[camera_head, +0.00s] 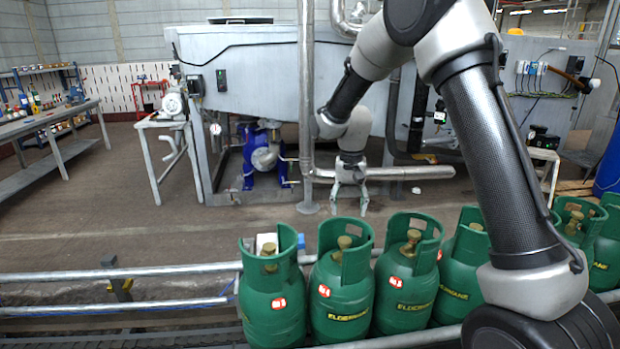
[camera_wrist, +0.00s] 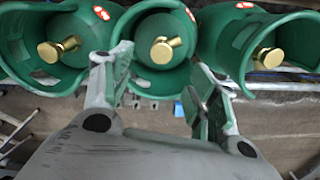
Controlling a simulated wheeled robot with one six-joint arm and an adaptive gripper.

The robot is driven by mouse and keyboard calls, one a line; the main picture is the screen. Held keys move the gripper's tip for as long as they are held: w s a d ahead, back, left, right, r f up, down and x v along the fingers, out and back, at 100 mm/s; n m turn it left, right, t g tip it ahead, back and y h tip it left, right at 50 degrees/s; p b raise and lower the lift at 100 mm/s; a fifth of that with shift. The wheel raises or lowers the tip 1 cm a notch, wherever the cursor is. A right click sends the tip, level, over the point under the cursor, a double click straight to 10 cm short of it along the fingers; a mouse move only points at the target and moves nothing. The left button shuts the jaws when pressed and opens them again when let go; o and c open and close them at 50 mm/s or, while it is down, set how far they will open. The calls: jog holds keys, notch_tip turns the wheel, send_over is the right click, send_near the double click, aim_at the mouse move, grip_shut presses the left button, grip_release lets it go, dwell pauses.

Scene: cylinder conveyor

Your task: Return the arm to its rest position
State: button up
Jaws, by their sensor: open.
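My gripper (camera_head: 349,190) hangs at the end of my bent arm in the head view, pointing down, beyond and above the row of green gas cylinders. Its two fingers are spread and nothing is between them. In the wrist view my gripper (camera_wrist: 165,95) also shows open and empty, with green pads on the fingers. Several green cylinders (camera_head: 342,297) with brass valves stand upright side by side along the conveyor. The wrist view looks down on three cylinder tops, the middle one (camera_wrist: 150,75) lying between and past the fingertips.
Metal conveyor rails (camera_head: 120,272) run across the front. Behind stand a large grey machine (camera_head: 255,75), a blue pump (camera_head: 262,155) and a vertical pipe (camera_head: 306,120). A workbench (camera_head: 45,120) is at left. The floor (camera_head: 110,205) between bench and rails is clear.

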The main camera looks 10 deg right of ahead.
jog(key=s+d+r+n+t, duration=0.1)
jog(key=s+d+r, duration=0.4)
jog(key=s, duration=0.6)
jog(key=s+d+r+n+t, duration=0.1)
jog(key=s+d+r+t, duration=0.1)
jog(key=s+d+r, duration=0.2)
jog(key=s+d+r+n+t, duration=0.1)
jog(key=s+d+r, duration=0.4)
jog(key=s+r, duration=0.5)
jog(key=s, duration=0.8)
jog(key=shift+d+t, duration=0.35)
jog(key=shift+t, duration=0.05)
